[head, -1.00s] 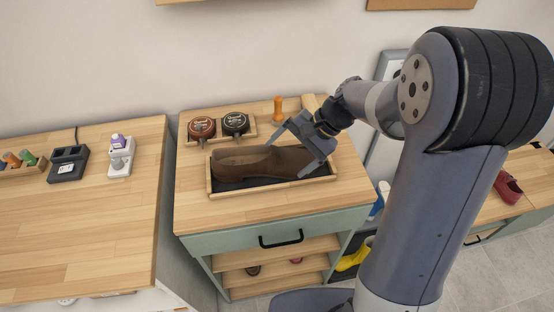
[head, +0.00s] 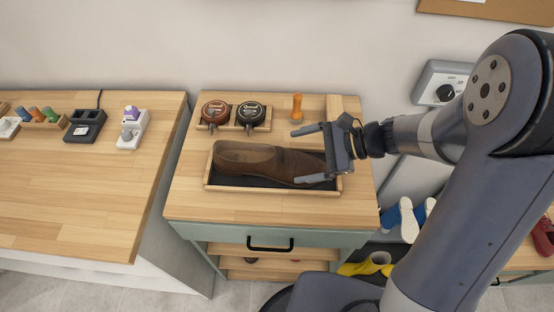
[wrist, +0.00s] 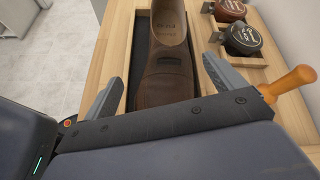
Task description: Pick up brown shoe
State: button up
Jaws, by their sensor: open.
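A brown shoe (head: 262,161) lies in a shallow wooden tray with a dark lining (head: 225,183) on the cabinet top. Its open heel end points left and its toe points right in the head view. My gripper (head: 305,156) is open and empty at the toe end, one finger on each side of the shoe's line. In the wrist view the shoe (wrist: 168,60) stretches away between the two spread fingers (wrist: 165,88). The toe tip is hidden behind the gripper body there. I cannot tell whether a finger touches the shoe.
Two round polish tins, brown (head: 215,113) and black (head: 250,114), sit in a wooden holder behind the tray. An orange wooden-handled item (head: 297,106) stands beside them. A table (head: 90,190) is at left. Yellow boots (head: 368,266) are low at right.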

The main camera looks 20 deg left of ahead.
aim_at(283, 156)
jog(key=shift+w+p+x, duration=0.2)
jog(key=shift+p+x, duration=0.15)
jog(key=shift+x, duration=1.35)
jog(key=shift+w+p+x, duration=0.2)
jog(key=shift+p+x, duration=0.1)
jog(key=shift+x, duration=1.4)
jog(key=shift+f, duration=0.1)
jog(key=shift+c, duration=0.3)
jog(key=c, duration=1.1)
jog(key=shift+c, duration=0.5)
